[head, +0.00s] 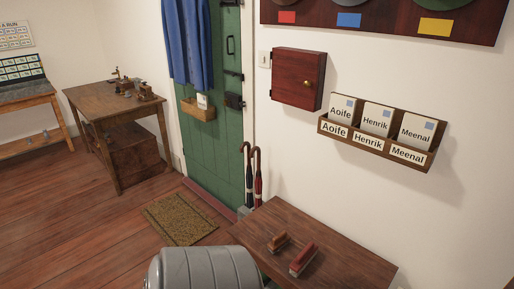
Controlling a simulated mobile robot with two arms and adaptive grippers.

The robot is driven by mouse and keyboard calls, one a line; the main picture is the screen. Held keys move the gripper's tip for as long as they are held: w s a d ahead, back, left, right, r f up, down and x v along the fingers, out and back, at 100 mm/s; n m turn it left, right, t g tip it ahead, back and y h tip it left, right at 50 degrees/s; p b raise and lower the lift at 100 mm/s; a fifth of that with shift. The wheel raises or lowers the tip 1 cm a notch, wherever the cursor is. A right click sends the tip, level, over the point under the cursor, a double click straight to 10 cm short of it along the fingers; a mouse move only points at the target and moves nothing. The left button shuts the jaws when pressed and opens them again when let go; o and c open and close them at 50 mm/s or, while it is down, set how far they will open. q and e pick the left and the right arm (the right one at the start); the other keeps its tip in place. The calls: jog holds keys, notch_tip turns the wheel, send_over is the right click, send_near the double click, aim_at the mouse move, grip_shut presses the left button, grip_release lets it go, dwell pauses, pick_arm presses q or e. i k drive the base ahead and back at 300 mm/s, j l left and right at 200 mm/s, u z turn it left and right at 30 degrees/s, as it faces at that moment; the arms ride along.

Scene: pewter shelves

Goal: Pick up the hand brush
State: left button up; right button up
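Two small brush-like things lie near each other on a dark brown wooden table at the bottom. One is a brown wooden brush (278,242) and the other is a longer red-topped brush (303,259) with a paler lower part, to its right and nearer to me. Both look small here, and I cannot tell for certain which is the hand brush. They appear apart from each other, with nothing on top of them. Neither of my grippers is in view.
The brown table (345,252) stands against the white wall, mostly bare. Two umbrellas (253,175) stand behind its left end beside a green door (215,130). A doormat (180,219) lies on the floor. A wooden card rack (376,142) and red cabinet (298,79) hang above.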

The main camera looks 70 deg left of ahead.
aim_at(300, 263)
jog(key=u, duration=1.8)
